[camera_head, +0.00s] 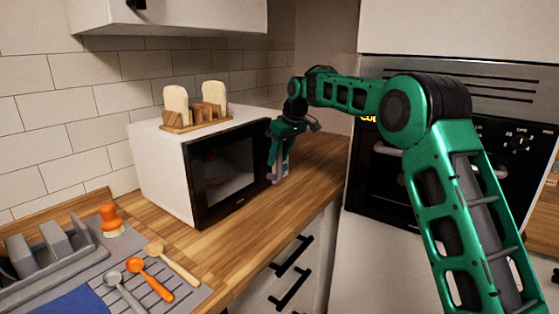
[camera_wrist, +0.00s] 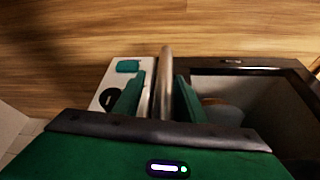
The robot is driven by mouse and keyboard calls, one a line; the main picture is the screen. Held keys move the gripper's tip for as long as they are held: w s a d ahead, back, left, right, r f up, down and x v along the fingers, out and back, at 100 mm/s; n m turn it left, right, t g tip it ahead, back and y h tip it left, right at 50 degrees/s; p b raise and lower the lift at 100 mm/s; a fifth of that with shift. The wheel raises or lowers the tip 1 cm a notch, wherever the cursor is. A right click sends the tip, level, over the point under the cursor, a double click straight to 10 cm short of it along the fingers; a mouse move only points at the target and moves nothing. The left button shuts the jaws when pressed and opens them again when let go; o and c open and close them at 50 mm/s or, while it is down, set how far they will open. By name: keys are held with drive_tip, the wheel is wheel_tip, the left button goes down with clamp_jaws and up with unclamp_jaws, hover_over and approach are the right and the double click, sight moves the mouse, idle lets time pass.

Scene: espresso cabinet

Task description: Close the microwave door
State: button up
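The microwave (camera_head: 160,165) is a white box with a black-framed front on the wooden counter. Its dark glass door (camera_head: 228,165) looks about flush with the front; whether a small gap remains cannot be told. My gripper (camera_head: 279,170) is at the right end of the front. In the wrist view, my gripper's green fingers (camera_wrist: 160,95) stand on either side of an upright silver handle (camera_wrist: 165,65), with some space between them. Firm contact is not visible. The door's dark frame (camera_wrist: 270,64) is right of the handle, and the white control panel (camera_wrist: 120,75) is left.
A wooden rack (camera_head: 208,114) with bread slices stands on the microwave. A grey dish rack (camera_head: 60,245), an orange-handled brush (camera_head: 110,220) and several spoons (camera_head: 150,280) are at front left. A built-in oven (camera_head: 390,180) is at right. The counter before the microwave (camera_head: 255,220) is clear.

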drive_tip(key=shift+s+a, duration=0.1)
drive_tip(key=shift+s, duration=0.05)
drive_tip(key=shift+r, duration=0.1)
drive_tip(key=v, duration=1)
drive_tip(key=shift+r, duration=0.25)
